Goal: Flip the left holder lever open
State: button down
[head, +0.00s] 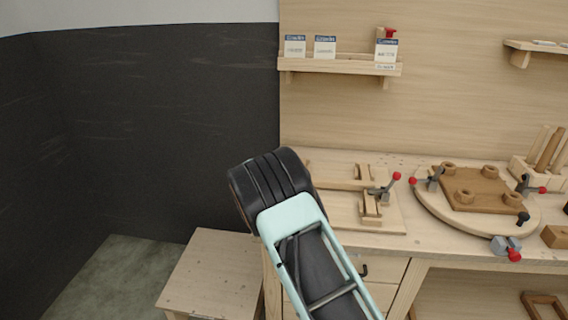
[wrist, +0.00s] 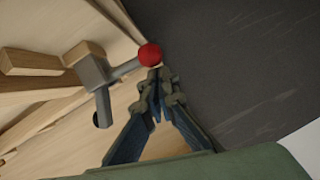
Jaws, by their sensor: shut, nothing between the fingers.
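In the wrist view a grey holder lever (wrist: 124,69) ends in a red ball knob (wrist: 150,55). The lever is mounted beside a wooden block. My gripper (wrist: 157,78) is shut and empty, with its fingertips right at the knob's lower edge. I cannot tell whether they touch it. In the head view my arm hides the gripper's fingers and this lever. A wooden fixture (head: 340,211) shows to the right of my arm, with another grey lever (head: 383,191) with a red knob at its right end.
A round wooden board (head: 428,200) with several red- and black-knobbed clamps stands to the right on the bench. A shelf with cards (head: 340,65) hangs on the back panel. A dark wall (head: 150,130) rises on the left. A low wooden stool or table (head: 212,272) stands at the lower left.

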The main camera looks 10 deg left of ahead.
jog(key=shift+a+f+b, duration=0.25)
jog(key=shift+f+b, duration=0.05)
jog(key=shift+f, duration=0.4)
dwell(0.3)
